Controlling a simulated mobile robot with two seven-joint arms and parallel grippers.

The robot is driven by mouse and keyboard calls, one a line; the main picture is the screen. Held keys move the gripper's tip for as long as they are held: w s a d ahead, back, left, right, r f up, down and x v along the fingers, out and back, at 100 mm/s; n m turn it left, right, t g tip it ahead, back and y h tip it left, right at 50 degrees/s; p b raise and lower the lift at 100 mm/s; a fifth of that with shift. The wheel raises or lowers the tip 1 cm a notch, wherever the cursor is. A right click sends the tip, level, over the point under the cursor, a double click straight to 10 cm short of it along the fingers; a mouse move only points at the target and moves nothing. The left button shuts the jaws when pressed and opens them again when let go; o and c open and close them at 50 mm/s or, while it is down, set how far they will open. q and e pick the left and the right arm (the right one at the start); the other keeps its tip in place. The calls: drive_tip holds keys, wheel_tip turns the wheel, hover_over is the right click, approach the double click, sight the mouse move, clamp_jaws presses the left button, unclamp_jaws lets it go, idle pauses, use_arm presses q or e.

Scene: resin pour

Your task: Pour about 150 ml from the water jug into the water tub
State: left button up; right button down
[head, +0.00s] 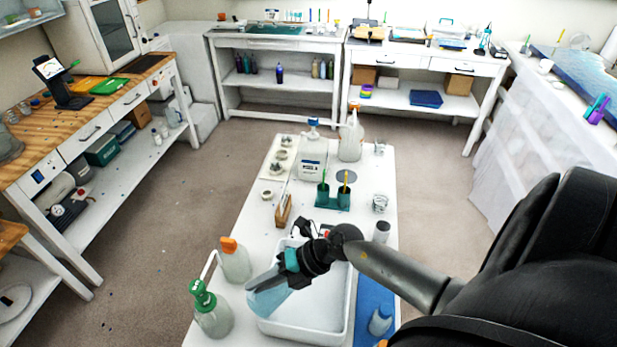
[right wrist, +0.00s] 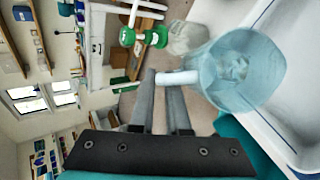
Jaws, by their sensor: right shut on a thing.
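The water jug (head: 268,293) is a translucent pale blue vessel. My right gripper (head: 290,262) is shut on it and holds it tilted over the left part of the white water tub (head: 349,312). In the right wrist view the fingers (right wrist: 168,84) close at the jug's short white handle (right wrist: 178,78). The jug's round body (right wrist: 245,72) lies beyond the fingertips, beside the tub's pale wall (right wrist: 276,125). No stream is clearly visible, and the water level in the jug and tub cannot be told. My left gripper is not in view.
A green-capped bottle (head: 212,312) and an orange-capped bottle (head: 235,262) stand close left of the tub. A blue mat (head: 374,300) lies to its right. A dark-green cup holder (head: 333,202), a dark cylinder (head: 382,231) and large bottles (head: 311,160) stand farther back on the white table.

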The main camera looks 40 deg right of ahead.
drive_tip(key=shift+a+r, duration=0.2)
drive_tip(key=shift+f+h, duration=0.15)
drive_tip(key=shift+h, duration=0.15)
drive_tip(key=shift+a+p, duration=0.15)
drive_tip(key=shift+p, duration=0.5)
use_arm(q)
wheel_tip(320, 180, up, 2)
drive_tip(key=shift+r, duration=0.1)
use_arm(e)
drive_tip(key=shift+w+a+h, duration=0.1)
drive_tip(key=shift+a+h, duration=0.15)
drive_tip(key=shift+h, duration=0.25)
drive_tip(key=shift+f, duration=0.1)
drive_tip(key=shift+a+n, duration=0.15)
drive_tip(key=shift+n, duration=0.15)
use_arm(q)
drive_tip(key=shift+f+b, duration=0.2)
drive_tip(key=shift+b, duration=0.1)
use_arm(e)
drive_tip(key=w+a+f+n+g+h, duration=0.1)
drive_tip(key=a+h, duration=0.4)
drive_tip(key=shift+w+a+f, duration=0.15)
drive_tip(key=shift+a+f, duration=0.25)
